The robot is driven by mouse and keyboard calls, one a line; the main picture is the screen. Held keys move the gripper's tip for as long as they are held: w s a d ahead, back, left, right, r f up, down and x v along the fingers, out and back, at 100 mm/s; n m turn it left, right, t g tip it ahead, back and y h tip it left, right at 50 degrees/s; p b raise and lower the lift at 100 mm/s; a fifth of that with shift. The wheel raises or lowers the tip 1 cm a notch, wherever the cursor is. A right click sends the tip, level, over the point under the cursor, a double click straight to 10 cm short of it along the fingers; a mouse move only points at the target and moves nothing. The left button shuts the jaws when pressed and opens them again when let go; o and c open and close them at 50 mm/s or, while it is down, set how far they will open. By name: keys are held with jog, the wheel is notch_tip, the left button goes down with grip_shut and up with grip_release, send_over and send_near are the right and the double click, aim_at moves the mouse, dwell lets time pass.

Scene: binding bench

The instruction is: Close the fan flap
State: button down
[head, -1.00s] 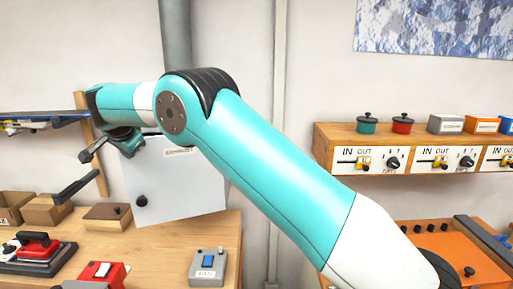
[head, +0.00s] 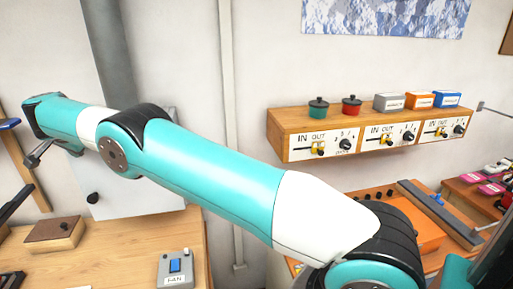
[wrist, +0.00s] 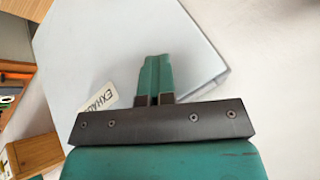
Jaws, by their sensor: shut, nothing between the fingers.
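A pale grey panel (head: 150,192) with a black knob (head: 93,198) hangs on the wall below the grey duct, largely behind my arm. I take it for the fan flap. In the wrist view the panel (wrist: 105,55) fills much of the picture and bears a label (wrist: 97,106) starting "EXHAU", partly covered by my gripper. My gripper (wrist: 157,60) has its teal fingers together and empty, over the panel in that view. I cannot tell whether they touch it. In the head view my gripper (head: 38,152) is left of the panel. How far open the flap is cannot be told.
A grey box with a blue switch marked FAN (head: 175,268) and a brown block (head: 55,233) stand on the wooden bench (head: 110,262).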

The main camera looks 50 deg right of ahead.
jog(key=shift+w+d+r, duration=0.15)
jog(key=shift+w+r, duration=0.25)
jog(key=shift+r, duration=0.05)
jog(key=s+f+b+v, duration=0.1)
jog(key=b+v, duration=0.4)
jog(key=v, duration=1.2)
jog(key=s+d+f+n+g+y+b, duration=0.1)
jog(key=s+f+n+g+y+b, duration=0.1)
jog(key=s+f+n+b, duration=0.3)
jog(key=s+d+f+n+g+y+b, duration=0.1)
jog(key=s+f+n+b, duration=0.3)
jog(key=s+f, duration=0.9)
jog(key=s+d+f+n+g+y+b, duration=0.2)
jog(key=s+f+n, duration=0.7)
jog(key=s, duration=1.6)
jog(key=g+y+b, duration=0.1)
jog(key=g+b, duration=0.1)
jog(key=b, duration=0.1)
jog(key=shift+f+n+b, duration=0.2)
jog(key=shift+n+b, duration=0.1)
jog(key=shift+n, duration=0.1)
jog(key=shift+s, duration=0.1)
